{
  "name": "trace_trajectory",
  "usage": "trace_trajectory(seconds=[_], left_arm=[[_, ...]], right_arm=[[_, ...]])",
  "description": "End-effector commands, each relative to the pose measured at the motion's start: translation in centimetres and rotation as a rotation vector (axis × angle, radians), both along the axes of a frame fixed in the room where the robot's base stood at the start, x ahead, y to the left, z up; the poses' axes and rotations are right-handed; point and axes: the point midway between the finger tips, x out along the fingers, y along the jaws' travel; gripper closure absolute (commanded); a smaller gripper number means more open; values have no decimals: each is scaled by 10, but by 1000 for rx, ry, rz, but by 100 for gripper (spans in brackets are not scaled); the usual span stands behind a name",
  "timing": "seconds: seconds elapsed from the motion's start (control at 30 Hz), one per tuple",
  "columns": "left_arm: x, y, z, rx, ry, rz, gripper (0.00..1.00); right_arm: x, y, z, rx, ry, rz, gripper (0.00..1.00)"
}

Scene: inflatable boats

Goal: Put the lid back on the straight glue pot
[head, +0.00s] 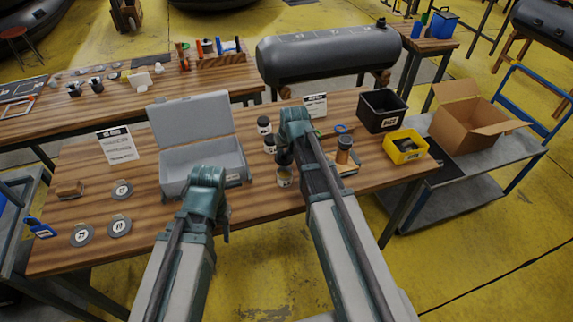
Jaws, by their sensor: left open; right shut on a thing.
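My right gripper (284,154) points down just above a small pot (285,178) near the table's front edge. It is shut on a small dark thing that looks like the black lid, largely hidden by the gripper. The pot shows a pale label and an amber, seemingly uncovered top. I cannot tell whether the lid touches it. Two pots with black lids, a far one (264,125) and a nearer one (270,145), stand behind it. My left gripper (224,234) is open and empty by the table's front edge, left of the pot; its fingers are hard to make out.
An open grey case (200,157) stands left of the pots. A brown jar (343,150) stands to the right, near a yellow bin (404,147) and a black bin (381,110). Grey discs (120,226) lie at the left. A dark inflatable tube (325,55) lies behind.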

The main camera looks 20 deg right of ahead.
Motion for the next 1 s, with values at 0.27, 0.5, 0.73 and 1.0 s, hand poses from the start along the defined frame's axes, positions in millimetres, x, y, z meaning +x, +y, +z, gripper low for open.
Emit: trace_trajectory(seconds=[0.27,0.5,0.73,1.0], left_arm=[[0,0,-3,0,0,0,50],[0,0,-17,0,0,0,50],[0,0,-38,0,0,0,50],[0,0,-60,0,0,0,50]], right_arm=[[2,-1,-3,0,0,0,100],[2,-1,-17,0,0,0,100],[2,-1,-38,0,0,0,100],[2,-1,-60,0,0,0,100]])
